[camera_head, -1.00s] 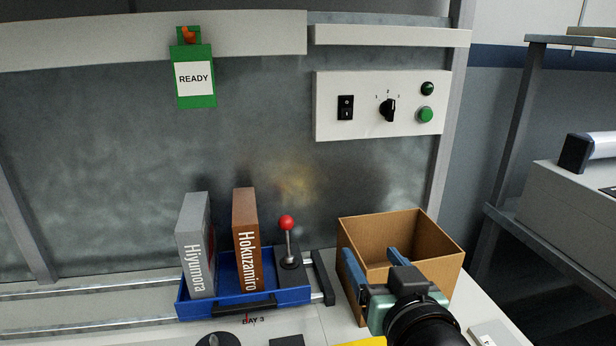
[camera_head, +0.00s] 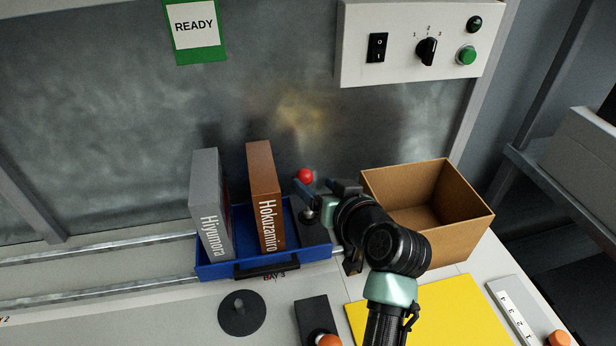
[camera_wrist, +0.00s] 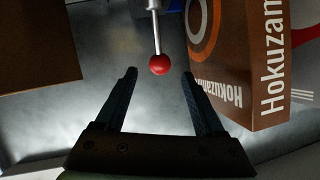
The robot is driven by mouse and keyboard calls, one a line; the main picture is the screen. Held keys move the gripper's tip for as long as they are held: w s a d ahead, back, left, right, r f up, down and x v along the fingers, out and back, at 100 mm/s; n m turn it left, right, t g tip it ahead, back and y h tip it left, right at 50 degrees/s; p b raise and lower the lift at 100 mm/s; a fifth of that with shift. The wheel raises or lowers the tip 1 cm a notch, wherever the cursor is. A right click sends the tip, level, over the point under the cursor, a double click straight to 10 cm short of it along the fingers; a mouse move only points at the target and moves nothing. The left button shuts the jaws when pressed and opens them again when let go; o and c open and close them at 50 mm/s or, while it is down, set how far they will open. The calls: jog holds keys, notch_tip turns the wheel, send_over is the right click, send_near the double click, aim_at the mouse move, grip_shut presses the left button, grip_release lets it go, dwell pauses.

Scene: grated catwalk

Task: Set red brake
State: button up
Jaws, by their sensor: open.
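The red brake is a lever with a red ball knob (camera_head: 305,176) on a metal rod, at the right end of the blue tray (camera_head: 215,268). My gripper (camera_head: 325,187) is at the knob, reaching in from the right. In the wrist view my gripper (camera_wrist: 160,72) is open, with one finger on each side of the red knob (camera_wrist: 159,65). The knob lies between or just beyond the fingertips, and I see no contact. The rod looks upright in the head view. Its foot is partly hidden by my gripper.
A brown Hokuzamiro box (camera_head: 263,190) stands left of the lever, also close to one finger in the wrist view (camera_wrist: 228,60). A grey Hiyumora box (camera_head: 207,200) stands further left. An open cardboard box (camera_head: 450,230) is to the right. A yellow patch (camera_head: 450,320) lies in front.

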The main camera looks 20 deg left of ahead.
aim_at(308, 179)
jog(key=shift+x, duration=2.3)
grip_shut()
